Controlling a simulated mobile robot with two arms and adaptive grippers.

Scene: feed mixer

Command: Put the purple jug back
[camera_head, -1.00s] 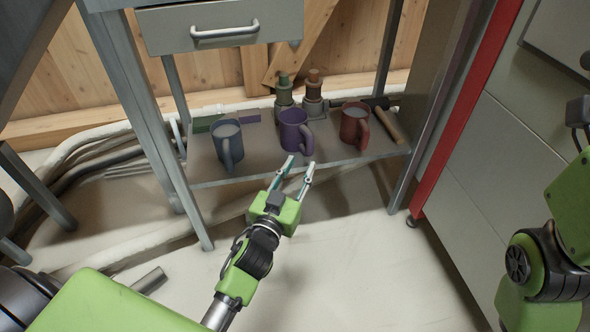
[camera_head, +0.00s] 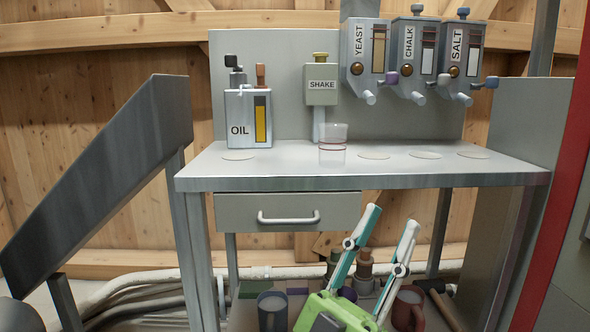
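The purple jug (camera_head: 347,293) stands on the lower shelf of the workbench. Only a small part of it shows, behind my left gripper. My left gripper (camera_head: 392,217) is in front of the bench with its two fingers apart, pointing up in the picture. A blue-grey jug (camera_head: 272,312) stands to the left on the same shelf and a red jug (camera_head: 407,308) to the right, both partly cut off or covered. My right gripper is out of view.
The bench top (camera_head: 290,163) holds an OIL can (camera_head: 247,118), a clear cup (camera_head: 332,145) under the SHAKE dispenser (camera_head: 321,85), and several pale round marks. YEAST, CHALK and SALT dispensers hang at the back right. The drawer (camera_head: 286,212) is shut.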

